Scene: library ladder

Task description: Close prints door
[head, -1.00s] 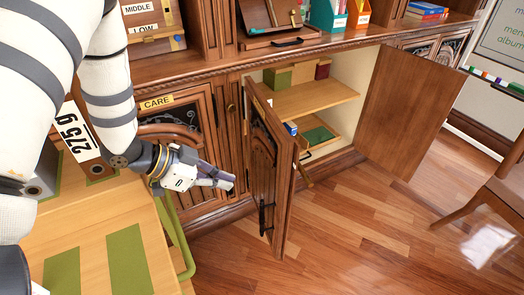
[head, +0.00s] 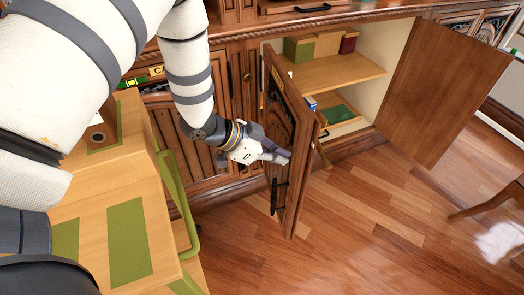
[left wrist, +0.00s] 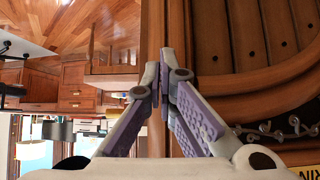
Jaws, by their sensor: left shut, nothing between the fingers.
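The prints door (head: 302,150) is the left leaf of an open cabinet, swung out into the room. It has a carved outer face and a dark handle (head: 277,196). In the left wrist view its outer face (left wrist: 240,95) fills the right side, with part of a yellow "PRIN" label at the lower right corner. My left gripper (head: 284,157) is shut and empty, in front of the door's outer face near its free edge. In the left wrist view the fingertips (left wrist: 164,84) overlap the door's edge; I cannot tell whether they touch it. My right gripper is not in view.
The cabinet's other door (head: 428,82) stands wide open at the right. Inside are a shelf (head: 325,72) with boxes and a green-bottomed tray (head: 338,114). A wooden cart (head: 85,200) with green strips stands at the left. The floor (head: 360,225) in front is clear; a chair (head: 495,200) is at right.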

